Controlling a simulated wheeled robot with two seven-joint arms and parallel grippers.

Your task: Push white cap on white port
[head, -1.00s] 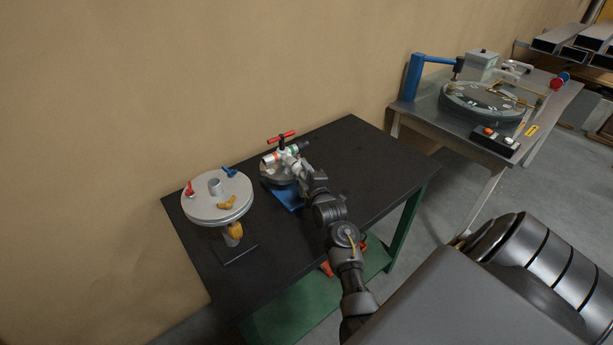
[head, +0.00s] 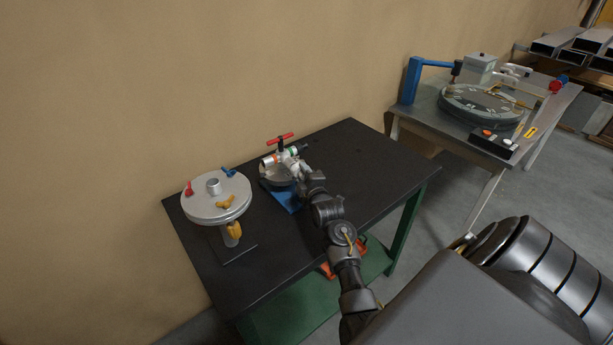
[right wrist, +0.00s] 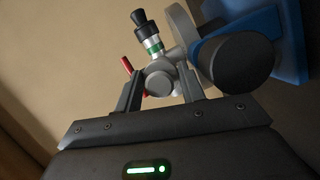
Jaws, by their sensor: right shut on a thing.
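The valve-like device (head: 276,172) stands on a blue base (head: 287,199) on the black table, with a red T-handle (head: 281,138) on top and ports to its sides. My right gripper (head: 297,170) is at the device's right side, close against it. In the right wrist view, my right gripper (right wrist: 160,88) has its fingers on either side of a pale, round cap (right wrist: 160,79) and is shut on it. The cap lies in line with the device body; the white port behind it is hidden, so I cannot tell how far on it sits. My left gripper is not in view.
A round silver plate fixture (head: 216,199) with red, blue and yellow handles stands on the left of the black table (head: 350,150). The table's right part is clear. A second table (head: 480,150) with a dial fixture stands at the upper right.

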